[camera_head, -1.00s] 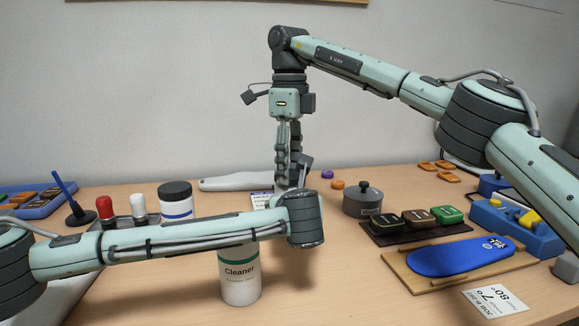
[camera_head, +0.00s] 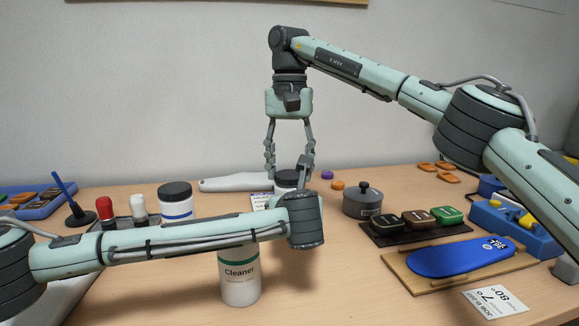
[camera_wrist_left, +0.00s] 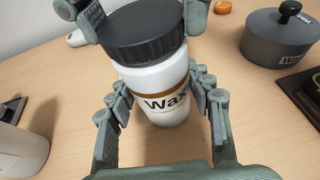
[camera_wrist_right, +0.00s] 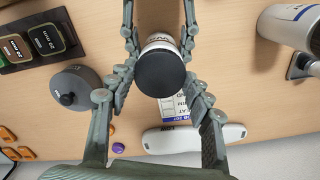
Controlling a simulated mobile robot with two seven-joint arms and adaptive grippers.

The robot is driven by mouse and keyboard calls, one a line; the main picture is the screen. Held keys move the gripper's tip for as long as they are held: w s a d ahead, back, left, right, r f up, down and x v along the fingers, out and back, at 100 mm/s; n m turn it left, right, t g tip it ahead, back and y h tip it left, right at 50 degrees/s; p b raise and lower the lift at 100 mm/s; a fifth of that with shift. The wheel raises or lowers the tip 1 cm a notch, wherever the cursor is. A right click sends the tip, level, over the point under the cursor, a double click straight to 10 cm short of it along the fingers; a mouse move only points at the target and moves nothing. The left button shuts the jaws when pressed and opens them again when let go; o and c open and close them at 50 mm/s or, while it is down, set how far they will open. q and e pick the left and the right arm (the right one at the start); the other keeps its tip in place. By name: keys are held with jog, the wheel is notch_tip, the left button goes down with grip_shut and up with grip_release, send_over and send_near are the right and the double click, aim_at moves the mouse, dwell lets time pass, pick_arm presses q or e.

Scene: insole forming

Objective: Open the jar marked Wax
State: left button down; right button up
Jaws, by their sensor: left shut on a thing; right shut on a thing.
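The Wax jar (camera_wrist_left: 166,103) is white with a brown band and stands upright on the table in the left wrist view. Its dark ribbed lid (camera_wrist_left: 146,32) is on it; the lid also shows from above in the right wrist view (camera_wrist_right: 160,70). My left gripper (camera_wrist_left: 160,97) is shut on the jar's body, a finger on each side. My right gripper (camera_head: 288,172) points straight down from above and is shut on the lid. In the head view my left forearm hides most of the jar and the left fingers.
A dark-lidded white jar (camera_head: 175,201) is left. A grey lidded pot (camera_head: 362,201), coloured blocks (camera_head: 414,217) and a blue insole (camera_head: 460,256) on a board lie right. A white insole (camera_head: 235,183) lies behind.

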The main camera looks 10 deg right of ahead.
aim_at(289, 174)
jog(key=shift+r, duration=0.25)
dwell(0.3)
jog(key=shift+r, duration=0.85)
jog(key=shift+r, duration=2.05)
pick_arm(q)
jog(key=c, duration=0.6)
grip_release()
jog(key=shift+s+r, duration=0.1)
jog(key=v, duration=1.1)
jog(key=shift+s+a, duration=0.1)
jog(key=shift+s, duration=0.3)
